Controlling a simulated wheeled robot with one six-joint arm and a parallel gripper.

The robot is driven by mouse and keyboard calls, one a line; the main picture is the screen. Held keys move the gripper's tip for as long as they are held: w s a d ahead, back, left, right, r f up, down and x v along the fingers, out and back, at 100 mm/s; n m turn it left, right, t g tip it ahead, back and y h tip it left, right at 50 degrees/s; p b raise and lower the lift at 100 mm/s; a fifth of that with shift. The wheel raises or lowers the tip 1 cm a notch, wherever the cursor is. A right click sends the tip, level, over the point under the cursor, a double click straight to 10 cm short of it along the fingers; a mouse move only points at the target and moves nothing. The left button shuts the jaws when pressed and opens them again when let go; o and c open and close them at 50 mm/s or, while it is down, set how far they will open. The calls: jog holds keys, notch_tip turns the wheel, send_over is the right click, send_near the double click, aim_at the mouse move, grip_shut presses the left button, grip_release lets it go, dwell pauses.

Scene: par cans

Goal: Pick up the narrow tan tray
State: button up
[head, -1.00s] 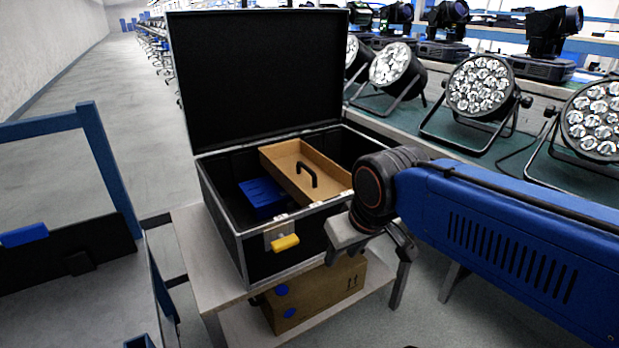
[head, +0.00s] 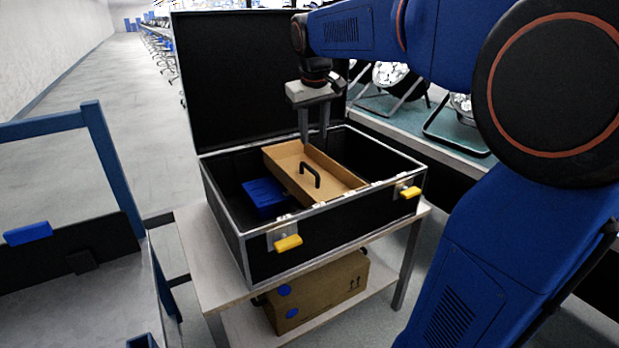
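The narrow tan tray (head: 283,158) lies inside the open black flight case (head: 345,215), running from the back wall toward the front right. A black handle (head: 310,174) stands up from its middle. My gripper (head: 315,138) points down above the back part of the tray, with its two fingers apart and nothing between them. I cannot tell whether the fingertips reach below the tray's rim. The handle is in front of the gripper and apart from it.
A blue block (head: 263,197) sits in the case left of the tray. The raised lid (head: 240,80) stands behind the gripper. The case rests on a small table (head: 190,245) with a cardboard box (head: 318,290) beneath. Par cans (head: 390,76) stand at the back right.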

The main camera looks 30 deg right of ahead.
aim_at(309, 167)
jog(key=w+d+f, duration=0.1)
jog(key=w+f, duration=0.1)
jog(key=f, duration=0.1)
jog(key=w+f, duration=0.2)
jog(key=f, duration=0.2)
jog(key=w+d+f, duration=0.1)
jog(key=w+f, duration=0.1)
jog(key=f, duration=0.2)
jog(key=shift+w+d+f, duration=0.1)
jog(key=shift+w+d, duration=0.05)
jog(key=shift+d, duration=0.15)
jog(key=shift+a+x, duration=0.15)
jog(key=shift+x, duration=1.15)
jog(key=shift+a+x, duration=0.15)
jog(key=shift+x, duration=1.15)
jog(key=shift+w, duration=0.1)
grip_shut()
